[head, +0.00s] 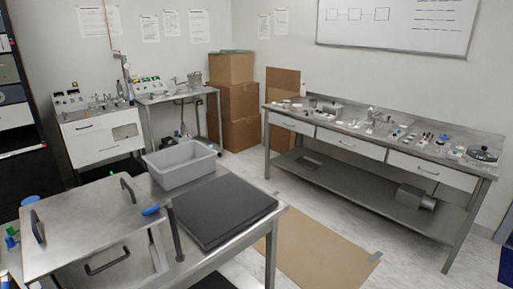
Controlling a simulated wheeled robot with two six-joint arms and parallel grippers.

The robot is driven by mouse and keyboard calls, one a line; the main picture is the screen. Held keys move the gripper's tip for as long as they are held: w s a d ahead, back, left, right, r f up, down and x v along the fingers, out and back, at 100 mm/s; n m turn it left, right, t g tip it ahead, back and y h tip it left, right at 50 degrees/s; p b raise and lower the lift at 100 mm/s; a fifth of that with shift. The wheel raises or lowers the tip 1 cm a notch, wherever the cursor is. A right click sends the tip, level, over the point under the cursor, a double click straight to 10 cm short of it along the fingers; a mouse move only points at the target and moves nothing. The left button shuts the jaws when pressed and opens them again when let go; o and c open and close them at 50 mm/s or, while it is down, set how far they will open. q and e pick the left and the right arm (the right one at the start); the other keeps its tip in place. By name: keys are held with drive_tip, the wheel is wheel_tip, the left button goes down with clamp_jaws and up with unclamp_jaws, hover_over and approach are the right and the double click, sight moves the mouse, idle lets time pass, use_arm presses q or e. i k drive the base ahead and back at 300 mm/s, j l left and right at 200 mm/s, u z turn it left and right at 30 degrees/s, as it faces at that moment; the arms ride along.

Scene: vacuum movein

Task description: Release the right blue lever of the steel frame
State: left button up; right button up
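The steel frame appears to be the boxy steel unit (82,222) at the lower left, with black handles on its top and front. A blue lever (151,210) sticks out at its right side, next to a black upright post (174,232). Another blue piece (29,201) shows at the frame's far left; I cannot tell whether it is a lever. How the right lever is seated is too small to tell. Neither of my grippers is in view.
A grey bin (180,164) and a flat black pad (221,210) are on the steel table right of the frame. Green and blue knobs (11,238) show at the left edge. A long workbench (385,148) and cardboard boxes (238,101) stand behind. Floor between is open, with a brown sheet (318,242).

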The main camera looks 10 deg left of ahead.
sight(168, 203)
drive_tip(key=u, duration=2.15)
drive_tip(key=k+l, duration=0.25)
drive_tip(key=k, duration=0.2)
